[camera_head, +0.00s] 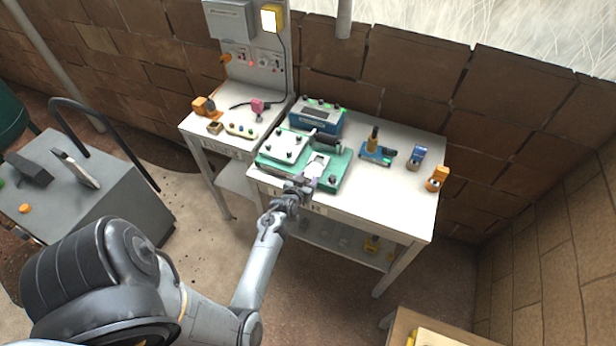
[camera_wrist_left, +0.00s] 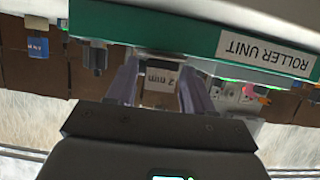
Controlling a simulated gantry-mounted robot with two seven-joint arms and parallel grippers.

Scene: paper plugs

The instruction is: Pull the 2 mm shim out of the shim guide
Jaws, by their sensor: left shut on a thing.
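The 2 mm shim shows in the left wrist view as a dark tab with a white "2 mm" label (camera_wrist_left: 161,77). My left gripper (camera_wrist_left: 160,88) is shut on it, one finger on each side. The tab lies against the edge of the green roller unit (camera_wrist_left: 180,35), whose label reads "ROLLER UNIT". In the head view, my left gripper (camera_head: 310,178) is at the front edge of the roller unit (camera_head: 333,183). The shim guide is hard to make out, and I cannot tell how deep the shim sits in it. My right gripper is not in view.
The roller unit stands on a white table (camera_head: 385,205). A blue box (camera_head: 317,117) stands behind it. A blue tool stand (camera_head: 376,153), a blue block (camera_head: 416,157) and an orange block (camera_head: 437,178) are to the right. The table's front right is clear.

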